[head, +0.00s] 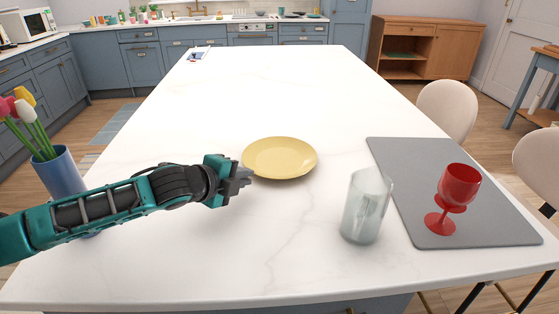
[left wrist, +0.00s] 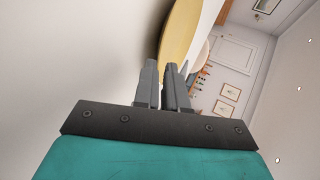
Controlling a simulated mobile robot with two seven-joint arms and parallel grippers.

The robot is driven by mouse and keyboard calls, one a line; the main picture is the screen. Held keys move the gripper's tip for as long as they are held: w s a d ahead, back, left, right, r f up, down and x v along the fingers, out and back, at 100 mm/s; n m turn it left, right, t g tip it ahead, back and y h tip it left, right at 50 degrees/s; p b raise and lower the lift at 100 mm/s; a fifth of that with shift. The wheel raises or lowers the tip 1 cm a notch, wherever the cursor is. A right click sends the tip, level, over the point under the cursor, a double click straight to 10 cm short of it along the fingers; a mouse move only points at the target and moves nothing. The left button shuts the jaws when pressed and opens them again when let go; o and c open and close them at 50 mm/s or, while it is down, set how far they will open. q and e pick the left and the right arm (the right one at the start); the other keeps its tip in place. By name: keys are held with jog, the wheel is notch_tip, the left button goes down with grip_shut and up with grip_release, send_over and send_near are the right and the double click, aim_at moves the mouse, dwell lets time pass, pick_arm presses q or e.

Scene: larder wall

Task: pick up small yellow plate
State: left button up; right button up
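The small yellow plate (head: 281,157) is on the near half of the white table, right of my left gripper. My left gripper (head: 243,177) is at the plate's left rim. In the left wrist view the plate (left wrist: 180,30) runs down to the fingertips (left wrist: 166,68). The fingers are close together with the rim between them, so the gripper looks shut on it. The plate looks about level in the head view. I cannot tell whether it touches the table. My right gripper is in neither view.
A clear glass (head: 366,207) stands to the plate's right. A red goblet (head: 453,198) stands on a grey mat (head: 400,162). A blue vase (head: 60,172) with tulips is at the left, near my left arm.

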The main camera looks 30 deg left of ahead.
aim_at(261, 176)
pick_arm(q)
jog(key=shift+d+x, duration=0.15)
jog(key=shift+x, duration=1.15)
jog(key=shift+d+x, duration=0.1)
jog(key=shift+x, duration=1.2)
jog(key=shift+c, duration=0.3)
grip_shut()
jog(key=shift+r, duration=0.15)
